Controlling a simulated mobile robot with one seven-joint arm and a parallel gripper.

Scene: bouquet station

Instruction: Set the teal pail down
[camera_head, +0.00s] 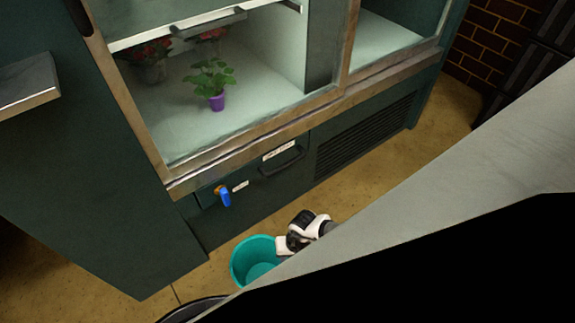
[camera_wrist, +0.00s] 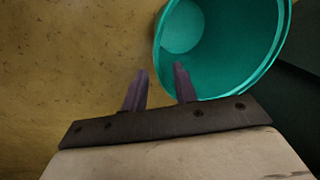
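The teal pail (camera_head: 240,262) is low by the floor in front of the dark green cabinet, its open top facing up and its inside looking empty. My arm hides part of it, and I cannot see its base clearly. My gripper (camera_head: 283,244) is at the pail's right rim in the head view. In the wrist view, my gripper (camera_wrist: 160,70) has its fingers apart on either side of the wall of the pail (camera_wrist: 225,75). One finger is inside and one outside, with gaps showing beside the wall.
The cabinet (camera_head: 240,205) has a drawer handle, a blue-handled valve (camera_head: 224,196) and a vent grille (camera_head: 365,135). A potted plant (camera_head: 212,85) stands on its shelf. A dark round edge (camera_head: 190,310) is below the pail. The floor (camera_head: 395,165) to the right is clear.

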